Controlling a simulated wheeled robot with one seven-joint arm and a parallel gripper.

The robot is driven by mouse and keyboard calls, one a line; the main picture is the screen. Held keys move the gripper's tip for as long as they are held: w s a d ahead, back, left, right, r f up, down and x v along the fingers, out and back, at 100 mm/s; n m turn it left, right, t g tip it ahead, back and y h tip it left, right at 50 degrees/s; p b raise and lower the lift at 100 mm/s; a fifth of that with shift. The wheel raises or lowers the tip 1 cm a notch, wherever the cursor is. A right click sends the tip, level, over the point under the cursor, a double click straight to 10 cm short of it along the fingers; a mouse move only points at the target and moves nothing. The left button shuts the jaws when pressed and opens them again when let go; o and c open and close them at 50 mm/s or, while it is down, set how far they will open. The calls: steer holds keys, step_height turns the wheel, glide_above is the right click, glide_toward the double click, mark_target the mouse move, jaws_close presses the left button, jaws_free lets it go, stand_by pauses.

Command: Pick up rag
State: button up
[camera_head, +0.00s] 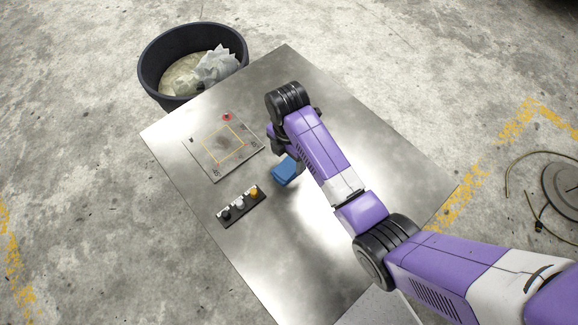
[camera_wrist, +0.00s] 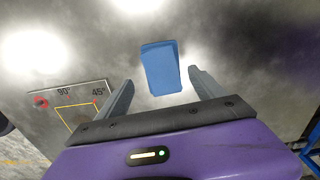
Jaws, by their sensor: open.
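The rag is a folded blue block (camera_wrist: 160,68) on the metal table (camera_head: 310,215). In the wrist view it lies just ahead of my gripper (camera_wrist: 162,92), roughly between the lines of the two fingers. The fingers are apart with nothing between them, and I see no contact with the rag. In the head view the rag (camera_head: 284,173) shows beside my purple arm, which hides part of it. My gripper (camera_head: 277,150) is mostly hidden behind the wrist there.
A marked plate (camera_head: 201,154) with a yellow square lies left of the rag. A black holder (camera_head: 241,208) with several small pieces stands nearer the table's left edge. A dark bin (camera_head: 150,72) with crumpled material stands past the table's far-left edge. The table's right side is bare.

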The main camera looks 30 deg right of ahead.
steer(key=f, duration=0.4)
steer(key=shift+s, duration=0.25)
steer(key=shift+c, duration=0.5)
steer(key=c, duration=1.4)
steer(key=shift+o, duration=0.2)
step_height(320, 180, up, 11)
step_height(320, 180, up, 7)
steer(key=p, duration=0.6)
glide_above(288, 167)
steer(key=shift+w+d+r+p, duration=0.1)
steer(key=shift+r+p, duration=0.4)
steer(key=shift+r, duration=0.45)
